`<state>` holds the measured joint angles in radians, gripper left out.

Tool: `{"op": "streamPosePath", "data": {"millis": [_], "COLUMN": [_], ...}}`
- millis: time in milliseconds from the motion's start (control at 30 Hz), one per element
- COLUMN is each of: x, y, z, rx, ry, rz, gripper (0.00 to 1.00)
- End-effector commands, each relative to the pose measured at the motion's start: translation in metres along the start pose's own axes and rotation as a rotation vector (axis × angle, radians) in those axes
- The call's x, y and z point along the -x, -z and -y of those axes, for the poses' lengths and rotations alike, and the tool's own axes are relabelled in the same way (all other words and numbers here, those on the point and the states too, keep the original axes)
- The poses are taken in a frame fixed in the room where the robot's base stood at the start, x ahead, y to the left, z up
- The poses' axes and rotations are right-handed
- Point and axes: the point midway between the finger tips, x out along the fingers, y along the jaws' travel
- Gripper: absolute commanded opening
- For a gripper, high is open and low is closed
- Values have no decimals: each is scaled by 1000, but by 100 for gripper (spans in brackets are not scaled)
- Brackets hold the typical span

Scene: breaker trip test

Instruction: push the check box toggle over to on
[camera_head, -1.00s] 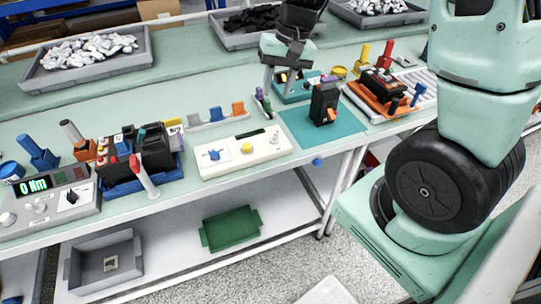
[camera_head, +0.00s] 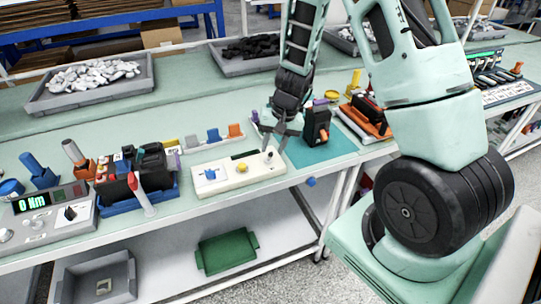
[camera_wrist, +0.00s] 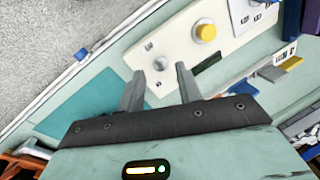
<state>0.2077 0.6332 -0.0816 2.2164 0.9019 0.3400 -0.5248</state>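The cream check box (camera_head: 238,182) lies on the bench, with a blue knob (camera_head: 211,174) at its left and a yellow button (camera_head: 241,168) in the middle. The box also shows in the wrist view (camera_wrist: 180,45), with the yellow button (camera_wrist: 205,32). A small toggle (camera_wrist: 160,63) stands at the box end nearest my gripper. My gripper (camera_head: 273,142) is over the right end of the box, pointing down. In the wrist view my gripper (camera_wrist: 160,72) has its fingers apart and empty, with the toggle showing between the tips. I cannot tell whether a finger touches it.
A teal mat (camera_head: 305,154) with a dark breaker (camera_head: 317,126) lies right of the box. A blue fixture (camera_head: 140,198) with black parts stands at the left. A rail with coloured clips (camera_head: 212,138) is behind. The bench's front edge runs close before the box.

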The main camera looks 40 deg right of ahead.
Motion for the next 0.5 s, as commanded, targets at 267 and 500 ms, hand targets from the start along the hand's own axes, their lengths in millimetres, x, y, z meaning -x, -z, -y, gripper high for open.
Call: {"op": "streamPosePath", "data": {"millis": [267, 500], "x": [-35, -40], "y": [0, 0], "z": [0, 0], "rx": [-1, 0], "ry": [0, 0], "rz": [0, 0], "gripper": [35, 35]}}
